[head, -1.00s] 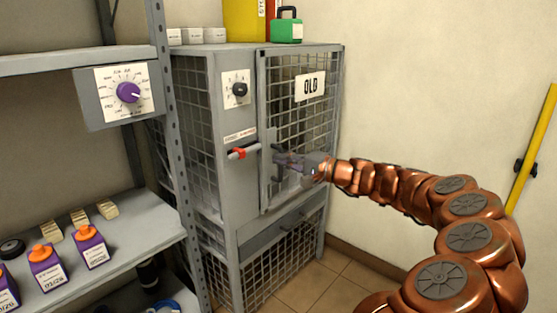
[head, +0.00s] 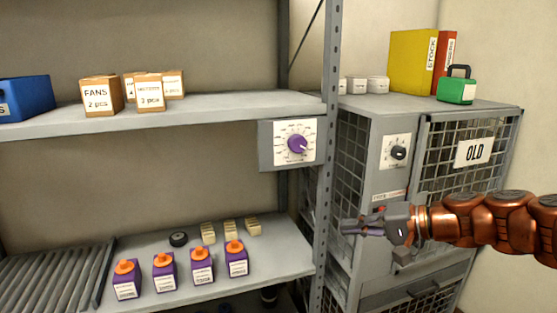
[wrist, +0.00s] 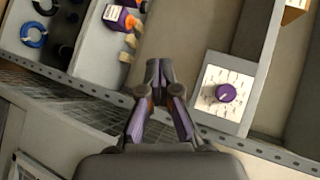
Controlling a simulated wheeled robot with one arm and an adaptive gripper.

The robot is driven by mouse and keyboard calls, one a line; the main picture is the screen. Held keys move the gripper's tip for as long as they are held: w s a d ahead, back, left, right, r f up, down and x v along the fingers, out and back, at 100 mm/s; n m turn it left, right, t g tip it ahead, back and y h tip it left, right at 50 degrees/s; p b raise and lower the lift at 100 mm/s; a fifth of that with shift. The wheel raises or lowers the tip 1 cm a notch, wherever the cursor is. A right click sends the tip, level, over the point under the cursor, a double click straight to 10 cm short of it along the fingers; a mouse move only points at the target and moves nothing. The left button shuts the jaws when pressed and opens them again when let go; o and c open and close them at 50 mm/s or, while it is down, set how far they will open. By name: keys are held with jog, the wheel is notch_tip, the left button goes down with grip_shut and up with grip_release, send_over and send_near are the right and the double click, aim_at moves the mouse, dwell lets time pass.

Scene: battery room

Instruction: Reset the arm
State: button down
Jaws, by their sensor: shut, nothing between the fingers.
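My copper arm comes in from the right in the head view. The cabinet's handle area is partly hidden behind my arm.
A purple dial (head: 297,143) sits on a panel by the shelf post (head: 326,180). The upper shelf (head: 220,112) holds small boxes (head: 100,96) and a blue bin (head: 25,97). A green case (head: 457,90) stands on the cabinet.

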jog(key=s+a+r+n+g+h+p, duration=0.1)
jog(key=s+a+n+g+h+p, duration=0.25)
jog(key=s, duration=0.55)
jog(key=s+a+r+n+g+h+p, duration=0.1)
jog(key=s+a+g+p, duration=0.2)
jog(key=s+a+p, duration=0.4)
jog(key=s+d+r+g+h+p, duration=0.2)
jog(key=s+d+h+p, duration=0.5)
jog(key=s+d, duration=0.6)
jog(key=s+p, duration=0.2)
jog(key=s, duration=0.2)
jog(key=shift+r+h, duration=0.3)
jog(key=shift+h, duration=0.05)
jog(key=shift+s+m, duration=0.1)
jog(key=shift+m, duration=0.15)
